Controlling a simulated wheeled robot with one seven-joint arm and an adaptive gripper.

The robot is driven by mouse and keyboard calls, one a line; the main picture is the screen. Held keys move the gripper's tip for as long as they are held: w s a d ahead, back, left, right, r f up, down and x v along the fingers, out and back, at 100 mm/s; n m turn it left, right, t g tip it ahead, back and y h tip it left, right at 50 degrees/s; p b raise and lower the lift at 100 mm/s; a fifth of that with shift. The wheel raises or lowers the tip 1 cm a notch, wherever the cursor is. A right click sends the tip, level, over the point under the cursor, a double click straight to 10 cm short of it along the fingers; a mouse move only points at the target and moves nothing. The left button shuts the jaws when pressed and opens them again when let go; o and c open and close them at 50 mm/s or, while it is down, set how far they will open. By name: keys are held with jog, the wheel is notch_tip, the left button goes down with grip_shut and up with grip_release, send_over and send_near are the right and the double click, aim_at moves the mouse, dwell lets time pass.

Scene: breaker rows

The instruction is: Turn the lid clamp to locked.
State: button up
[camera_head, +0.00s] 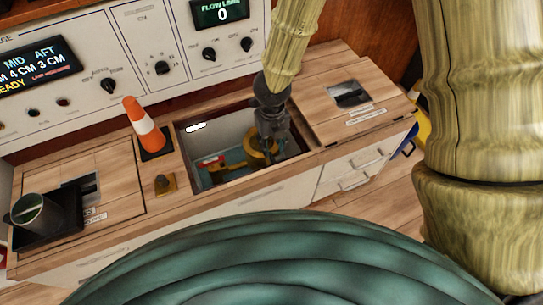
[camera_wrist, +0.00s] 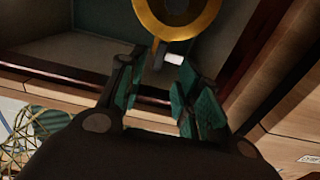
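My gripper (camera_head: 274,132) points down into an open well (camera_head: 180,150) in the wooden counter. In the wrist view its two teal-padded fingers (camera_wrist: 156,85) stand apart, with no object clearly held. A yellow ring (camera_head: 252,152) lies in the well beside and partly behind my gripper; it shows beyond the fingertips in the wrist view (camera_wrist: 142,14). Whether they touch is unclear. A small brass fitting (camera_head: 165,184) on the counter at the well's left edge looks like the lid clamp, but I cannot be sure. Its marking is too small to read.
An orange and white cone (camera_head: 145,125) stands left of the well. A dark green cup (camera_head: 37,214) sits at far left. The control panel (camera_head: 135,45) rises behind. A closed hatch (camera_head: 347,94) lies right of the well. A red item (camera_head: 211,162) is inside the well.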

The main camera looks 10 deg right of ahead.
aim_at(272, 157)
jog(key=shift+f+b, duration=1)
jog(key=shift+f, duration=2.05)
jog(key=shift+c, duration=0.2)
grip_shut()
